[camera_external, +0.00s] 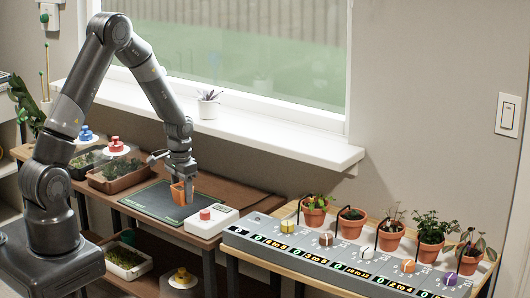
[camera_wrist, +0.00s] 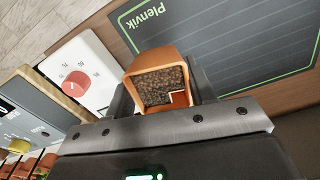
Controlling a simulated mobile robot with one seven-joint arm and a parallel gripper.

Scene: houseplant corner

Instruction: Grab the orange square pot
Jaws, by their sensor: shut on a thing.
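The orange square pot (camera_external: 178,193) is between the jaws of my gripper (camera_external: 184,182), low over the dark mat (camera_external: 150,203) on the wooden bench. In the wrist view the pot (camera_wrist: 157,62) shows its square rim and brown soil-like filling, with a small red-and-white piece at one inner corner. My gripper (camera_wrist: 163,95) is shut on the pot, one finger on each side. The pot's underside is hidden, so I cannot tell whether it touches the mat.
A white box with a red knob (camera_external: 212,220) stands right of the mat. Planters (camera_external: 117,174) with red and blue knobs stand to the left. A long grey panel (camera_external: 320,262) and several potted plants (camera_external: 351,223) are at right. The windowsill (camera_external: 250,128) is behind.

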